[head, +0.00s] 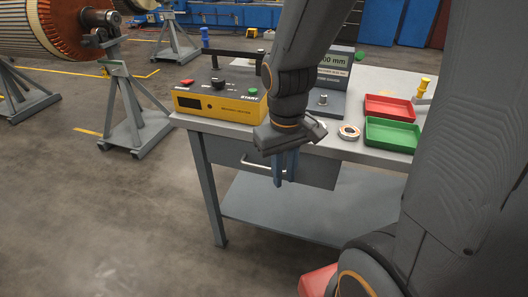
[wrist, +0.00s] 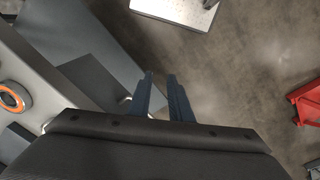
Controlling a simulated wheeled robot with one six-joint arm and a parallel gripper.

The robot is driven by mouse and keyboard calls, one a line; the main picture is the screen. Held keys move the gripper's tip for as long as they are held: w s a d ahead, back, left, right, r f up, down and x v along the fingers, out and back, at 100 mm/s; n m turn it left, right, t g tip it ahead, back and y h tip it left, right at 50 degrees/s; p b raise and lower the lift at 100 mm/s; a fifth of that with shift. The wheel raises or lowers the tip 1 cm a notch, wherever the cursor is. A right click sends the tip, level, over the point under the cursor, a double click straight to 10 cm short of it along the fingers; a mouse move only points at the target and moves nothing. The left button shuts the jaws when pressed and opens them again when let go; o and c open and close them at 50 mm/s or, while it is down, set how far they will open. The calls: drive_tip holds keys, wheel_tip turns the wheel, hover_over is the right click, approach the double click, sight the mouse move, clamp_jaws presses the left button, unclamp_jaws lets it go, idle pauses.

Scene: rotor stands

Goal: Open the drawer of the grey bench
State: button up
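The grey bench (head: 345,149) stands in the middle of the head view. Its drawer (head: 312,172) hangs under the tabletop, and its front looks closed. The light bar handle (head: 256,163) runs across the drawer front, partly hidden behind my gripper. My gripper (head: 285,184) points down in front of the drawer, its blue fingers over the handle's right part in the picture. In the wrist view my gripper (wrist: 161,75) shows two parted fingers with floor seen between them. A pale bit of the handle (wrist: 125,100) shows just left of the fingers, and the gap looks empty.
A lower shelf (head: 290,210) lies beneath. Floor at front left is clear; rotor stands (head: 135,125) stand left.

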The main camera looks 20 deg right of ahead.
drive_tip(key=w+r+n+p, duration=0.1)
drive_tip(key=w+n+p, duration=0.4)
drive_tip(key=w+p, duration=0.15)
drive_tip(key=n+t+p, duration=0.2)
drive_tip(key=n+p, duration=0.1)
drive_tip(key=n, duration=0.2)
approach(264, 168)
drive_tip(key=shift+h, duration=0.4)
drive_tip(key=shift+w+a+x, duration=0.15)
drive_tip(key=shift+x, duration=1.7)
drive_tip(key=shift+w+a+x, duration=0.1)
drive_tip(key=shift+w+x, duration=0.05)
drive_tip(key=shift+x, duration=1.65)
clamp_jaws()
